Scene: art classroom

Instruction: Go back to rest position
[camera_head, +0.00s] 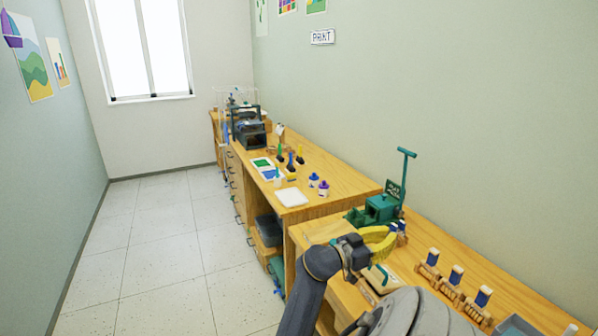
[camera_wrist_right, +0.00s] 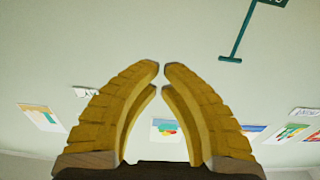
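My right gripper (camera_head: 384,240) is raised over the near wooden counter in the head view, at the end of my dark grey arm. Its yellow curved fingers also fill the middle of the right wrist view (camera_wrist_right: 160,75). The fingertips are drawn almost together, with only a narrow gap between them. Nothing is held between them; the wall shows through. My left gripper is in neither view.
The near counter (camera_head: 442,259) holds a green press (camera_head: 380,208) and several blue-topped wooden stamps (camera_head: 455,276) right of my gripper. The far counter (camera_head: 330,178) carries bottles, tools and a white sheet (camera_head: 291,197). Open tiled floor (camera_head: 165,250) lies left.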

